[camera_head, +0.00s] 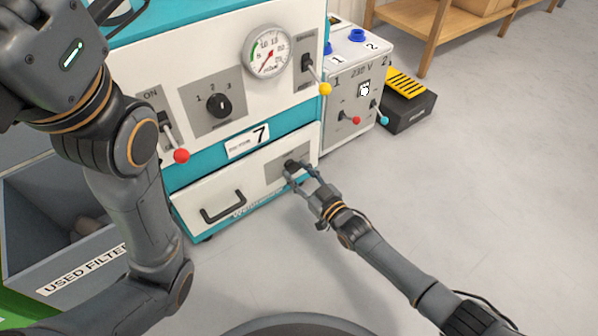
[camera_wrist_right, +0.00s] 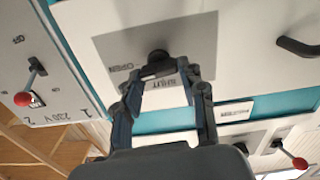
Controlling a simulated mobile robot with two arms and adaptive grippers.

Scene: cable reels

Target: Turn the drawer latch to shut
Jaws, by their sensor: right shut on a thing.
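The drawer latch is a dark knob (camera_head: 291,165) on a grey plate (camera_head: 273,172) at the right of the white drawer front (camera_head: 190,205). In the right wrist view the knob (camera_wrist_right: 158,58) sits on its plate (camera_wrist_right: 195,42), with OPEN to its left and SHUT below it, printed upside down. Which label the knob points to is hard to tell. My right gripper (camera_head: 297,171) is shut on the knob; its fingertips (camera_wrist_right: 161,70) hold it from both sides. My left arm (camera_head: 125,190) crosses the left of the head view; its fingers are not visible.
A black drawer handle (camera_head: 223,206) is left of the latch. Above are a red-tipped lever (camera_head: 181,155), a black dial (camera_head: 218,104), a gauge (camera_head: 267,51) and a yellow-tipped lever (camera_head: 325,88). A grey bin (camera_head: 75,270) stands at left.

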